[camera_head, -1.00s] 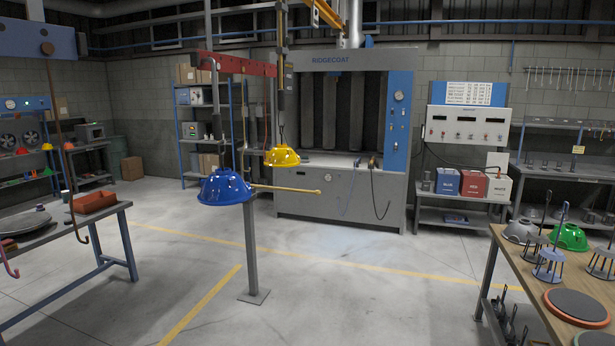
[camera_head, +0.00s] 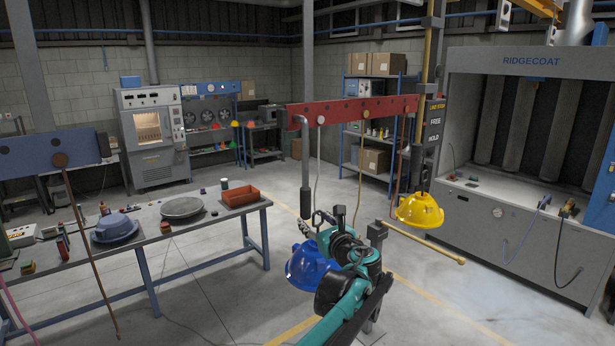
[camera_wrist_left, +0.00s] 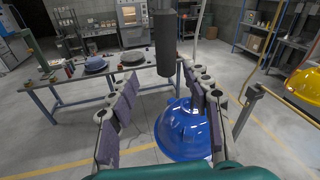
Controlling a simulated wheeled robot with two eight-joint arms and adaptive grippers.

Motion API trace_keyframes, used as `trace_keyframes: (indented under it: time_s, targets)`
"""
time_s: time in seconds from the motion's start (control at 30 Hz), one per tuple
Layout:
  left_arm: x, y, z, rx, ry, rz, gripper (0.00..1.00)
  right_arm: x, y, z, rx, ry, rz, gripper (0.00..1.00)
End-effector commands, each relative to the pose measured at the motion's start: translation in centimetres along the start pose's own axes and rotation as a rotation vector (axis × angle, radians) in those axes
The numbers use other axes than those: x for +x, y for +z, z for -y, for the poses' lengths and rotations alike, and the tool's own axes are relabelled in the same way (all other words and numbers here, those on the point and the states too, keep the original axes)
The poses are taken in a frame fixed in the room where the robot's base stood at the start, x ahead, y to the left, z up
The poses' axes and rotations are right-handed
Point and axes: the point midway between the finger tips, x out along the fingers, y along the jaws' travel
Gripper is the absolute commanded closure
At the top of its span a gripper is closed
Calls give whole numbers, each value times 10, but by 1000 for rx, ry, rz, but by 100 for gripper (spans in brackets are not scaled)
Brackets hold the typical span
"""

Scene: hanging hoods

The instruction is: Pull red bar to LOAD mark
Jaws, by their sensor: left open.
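The red bar (camera_head: 352,112) hangs level in the middle of the head view, with dark holes along it. A bent grey rod hangs from its left end and finishes in a dark grip (camera_head: 306,203). My left gripper (camera_head: 322,220) is open and empty, near and below this grip. In the left wrist view the grip (camera_wrist_left: 164,45) hangs beyond and above the spread fingers (camera_wrist_left: 160,74); I see no contact. The blue hood (camera_head: 306,267) is partly hidden behind my left arm. I cannot make out a LOAD mark. My right gripper is not in view.
A yellow hood (camera_head: 418,211) hangs right of my gripper, above a yellow rod (camera_head: 428,243). A sign (camera_head: 433,122) reads FREE and HOLD. A workbench (camera_head: 180,250) stands left, the grey booth (camera_head: 480,220) right. A blue beam (camera_head: 45,158) hangs at far left.

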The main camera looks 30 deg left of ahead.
Motion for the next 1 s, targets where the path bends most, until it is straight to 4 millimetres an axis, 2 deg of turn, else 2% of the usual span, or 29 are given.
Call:
trace_keyframes:
  time_s: [0.03, 0.13, 0.27, 0.6, 0.8, 1.0]
  targets:
    - [5, 16, 10, 63, -3, 31, 51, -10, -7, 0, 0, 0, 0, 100]
    - [12, 26, 19, 147, -5, 70, 51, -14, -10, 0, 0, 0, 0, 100]
    - [26, 30, 22, 177, -4, 85, 51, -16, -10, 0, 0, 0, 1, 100]
    - [78, 33, 22, 173, -4, 83, 51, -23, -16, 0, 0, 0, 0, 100]
    - [90, 34, 22, 172, -6, 82, 51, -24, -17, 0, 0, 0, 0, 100]
    - [91, 33, 22, 171, -6, 82, 51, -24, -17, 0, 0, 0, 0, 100]
